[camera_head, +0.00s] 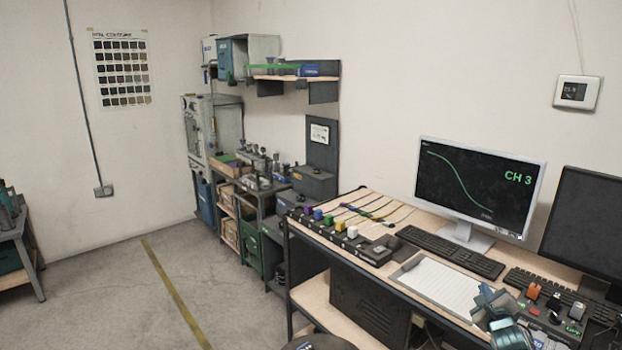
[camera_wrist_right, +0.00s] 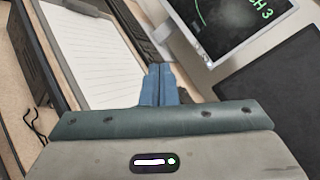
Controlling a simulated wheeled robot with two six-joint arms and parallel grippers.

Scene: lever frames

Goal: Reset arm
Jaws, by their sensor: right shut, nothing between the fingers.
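My right gripper (camera_head: 486,294) is at the lower right of the head view, above the workbench, near the right edge of the clipboard (camera_head: 446,286). In the right wrist view its two blue fingers (camera_wrist_right: 160,82) are together with nothing between them. They point toward the monitor stand side of the bench and are apart from any object. My left gripper is not in view.
The monitor (camera_head: 477,187) reads CH 3, and a dark screen (camera_head: 588,222) stands to its right. A black keyboard (camera_head: 451,252) lies before the monitor. The floor (camera_head: 120,290) at left is open.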

